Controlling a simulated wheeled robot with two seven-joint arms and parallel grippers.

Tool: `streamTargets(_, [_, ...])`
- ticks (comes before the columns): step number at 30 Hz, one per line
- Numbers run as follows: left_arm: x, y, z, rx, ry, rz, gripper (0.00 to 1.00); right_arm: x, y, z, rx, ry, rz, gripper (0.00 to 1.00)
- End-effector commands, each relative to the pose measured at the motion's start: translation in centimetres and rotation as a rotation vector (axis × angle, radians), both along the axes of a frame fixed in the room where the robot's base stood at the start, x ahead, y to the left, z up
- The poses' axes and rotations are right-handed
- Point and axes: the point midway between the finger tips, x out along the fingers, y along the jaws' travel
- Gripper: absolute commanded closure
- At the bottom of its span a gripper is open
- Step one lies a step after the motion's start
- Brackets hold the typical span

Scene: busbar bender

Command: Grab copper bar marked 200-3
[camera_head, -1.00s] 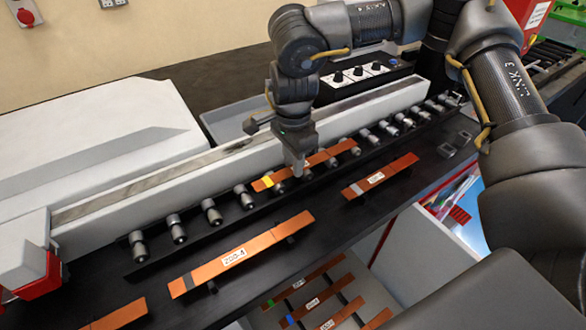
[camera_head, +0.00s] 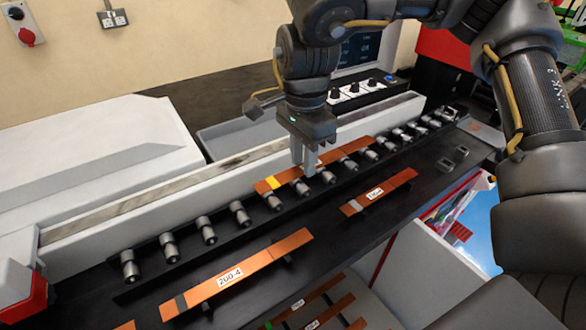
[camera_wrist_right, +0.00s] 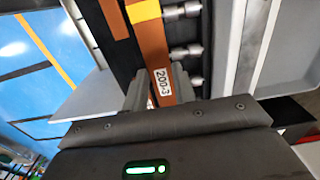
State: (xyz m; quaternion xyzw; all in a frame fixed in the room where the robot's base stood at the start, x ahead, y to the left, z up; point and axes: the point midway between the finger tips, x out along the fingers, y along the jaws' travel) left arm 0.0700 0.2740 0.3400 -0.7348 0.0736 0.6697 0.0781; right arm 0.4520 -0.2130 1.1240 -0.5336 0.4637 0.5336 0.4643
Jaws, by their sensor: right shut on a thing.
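The copper bar marked 200-3 (camera_head: 266,186) has a yellow band near its left end in the head view. In the right wrist view the bar (camera_wrist_right: 154,45) shows its 200-3 label beside the fingers. My right gripper (camera_head: 304,170) is shut on this bar near its middle, with the fingers pointing down. The bar is over the back of the roller row, near the white rail. The rollers' ends show below it; I cannot tell the exact gap. My left gripper is not in view.
Bar 200-4 (camera_head: 240,273) and another labelled bar (camera_head: 380,191) lie on the black bench in front of the rollers (camera_head: 208,234). More bars (camera_head: 320,314) lie lower down at the front. A white rail (camera_head: 150,205) runs behind, with a knob panel (camera_head: 358,90) beyond.

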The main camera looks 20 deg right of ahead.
Motion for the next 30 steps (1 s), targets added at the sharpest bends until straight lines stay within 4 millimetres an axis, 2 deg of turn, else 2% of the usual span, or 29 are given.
streamTargets(6, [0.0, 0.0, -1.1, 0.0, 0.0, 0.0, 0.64, -4.5, -0.5, 2.1, 0.001, -0.004, 0.003, 1.0])
streamTargets(13, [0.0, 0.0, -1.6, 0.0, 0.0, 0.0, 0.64, -7.7, -0.8, 3.5, 0.0, -0.002, 0.002, 1.0])
streamTargets(21, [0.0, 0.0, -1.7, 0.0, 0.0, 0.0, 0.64, -9.1, -0.9, 4.2, 0.0, 0.0, 0.0, 1.0])
streamTargets(30, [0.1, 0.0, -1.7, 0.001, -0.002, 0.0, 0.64, -9.1, -0.8, 4.3, 0.0, 0.0, 0.003, 1.0])
